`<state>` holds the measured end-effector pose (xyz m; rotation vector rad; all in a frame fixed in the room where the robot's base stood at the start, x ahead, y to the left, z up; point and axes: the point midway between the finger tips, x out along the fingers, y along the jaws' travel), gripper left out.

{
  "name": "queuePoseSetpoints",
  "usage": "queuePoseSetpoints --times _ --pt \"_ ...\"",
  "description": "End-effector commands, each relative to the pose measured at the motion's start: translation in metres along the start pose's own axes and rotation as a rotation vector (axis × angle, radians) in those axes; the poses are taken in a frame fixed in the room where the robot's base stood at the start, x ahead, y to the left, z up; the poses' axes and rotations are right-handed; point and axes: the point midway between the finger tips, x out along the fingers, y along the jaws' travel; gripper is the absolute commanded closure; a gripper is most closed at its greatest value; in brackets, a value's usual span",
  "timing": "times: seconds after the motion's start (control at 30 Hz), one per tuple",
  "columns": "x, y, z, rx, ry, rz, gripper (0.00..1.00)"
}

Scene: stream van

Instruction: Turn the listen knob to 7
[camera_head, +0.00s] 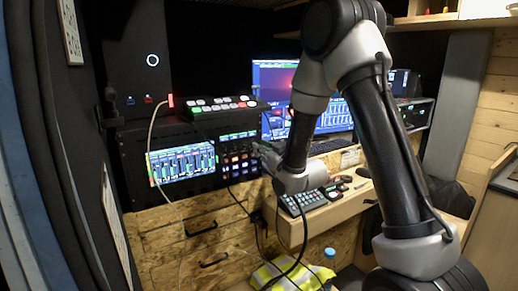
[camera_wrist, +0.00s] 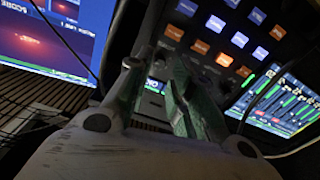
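The control panel with orange and blue lit buttons (camera_head: 238,164) is on the black rack, right of its built-in screen. The buttons (camera_wrist: 240,40) also fill the upper right of the wrist view. I cannot make out the listen knob, its label or its setting; small dark round shapes below the buttons are too dim to tell. My gripper (camera_head: 264,152) is at the right edge of the button panel. In the wrist view its two fingers (camera_wrist: 155,78) stand apart with a gap between them, and I see nothing clearly held. Whether a fingertip touches the panel is unclear.
The rack's meter screen (camera_head: 183,162) is left of the buttons. A switcher (camera_head: 222,107) sits on top of the rack. A large monitor (camera_head: 305,100) stands behind my arm. A wooden shelf (camera_head: 318,212) with a keypad (camera_head: 297,203) is below right. Loose cables hang in front of the rack.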

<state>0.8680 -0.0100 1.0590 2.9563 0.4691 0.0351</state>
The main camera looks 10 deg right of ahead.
Motion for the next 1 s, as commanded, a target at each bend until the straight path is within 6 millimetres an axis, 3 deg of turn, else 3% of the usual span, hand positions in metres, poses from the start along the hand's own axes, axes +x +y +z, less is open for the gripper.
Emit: queuePoseSetpoints --times 0.1,0.27,0.67,0.77,0.87,0.93,1.0 --pt "-0.022 0.000 0.000 0.000 -0.001 0.001 0.77" --pt "-0.042 0.001 0.001 0.000 -0.002 0.001 0.77" --pt "-0.046 0.000 0.002 0.004 -0.007 0.000 0.77" --pt "-0.047 -0.002 0.021 0.010 -0.085 -0.008 0.77" --pt "-0.056 -0.005 0.065 0.025 -0.274 -0.020 0.77" --pt "-0.073 -0.009 0.105 0.042 -0.461 -0.028 0.77" --pt "-0.098 -0.010 0.134 0.058 -0.646 -0.030 0.77"
